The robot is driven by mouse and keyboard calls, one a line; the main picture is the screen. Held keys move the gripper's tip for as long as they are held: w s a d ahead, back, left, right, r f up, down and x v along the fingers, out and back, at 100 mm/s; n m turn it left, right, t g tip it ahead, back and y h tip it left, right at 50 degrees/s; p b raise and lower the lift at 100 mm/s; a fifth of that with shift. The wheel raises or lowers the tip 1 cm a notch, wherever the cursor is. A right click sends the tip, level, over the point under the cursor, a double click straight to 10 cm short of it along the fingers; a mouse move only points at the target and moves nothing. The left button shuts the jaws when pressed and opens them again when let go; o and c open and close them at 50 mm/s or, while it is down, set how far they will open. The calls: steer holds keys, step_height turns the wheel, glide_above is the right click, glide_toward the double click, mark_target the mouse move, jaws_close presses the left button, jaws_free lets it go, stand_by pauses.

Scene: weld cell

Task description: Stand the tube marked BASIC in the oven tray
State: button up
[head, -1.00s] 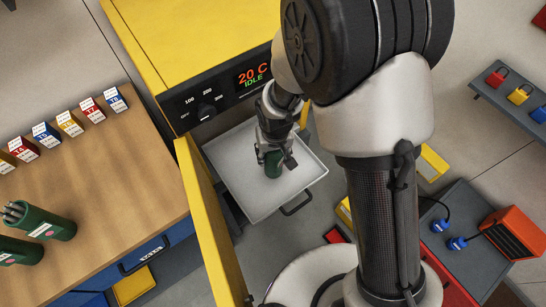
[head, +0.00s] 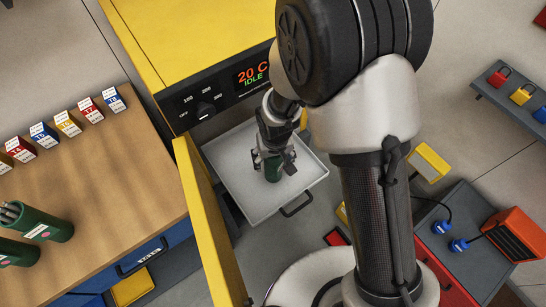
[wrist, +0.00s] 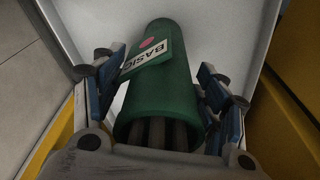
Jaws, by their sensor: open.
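The green tube marked BASIC (wrist: 157,85) stands in the white oven tray (head: 229,181), with dark rods inside its open end. In the head view the tube (head: 272,170) shows partly below my gripper (head: 274,160). In the wrist view my gripper (wrist: 165,88) is open, with its blue-padded fingers on either side of the tube. A narrow gap shows on the left; on the right I cannot tell whether the finger touches.
The yellow oven (head: 190,40) reads 20 C and IDLE, and its yellow door (head: 207,225) stands open left of the tray. The wooden bench (head: 95,180) at left holds two other green tubes (head: 40,225) and several numbered label blocks (head: 68,124). A red cabinet with an orange unit (head: 513,233) stands at right.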

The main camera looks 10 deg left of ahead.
steer(key=shift+r, duration=0.1)
steer(key=r+p, duration=0.1)
steer(key=r, duration=0.3)
steer(key=s+r+p, duration=0.1)
steer(key=r, duration=0.3)
steer(key=r+p, duration=0.2)
steer(key=r, duration=0.2)
steer(key=shift+s+d, duration=0.35)
steer(key=shift+d, duration=0.05)
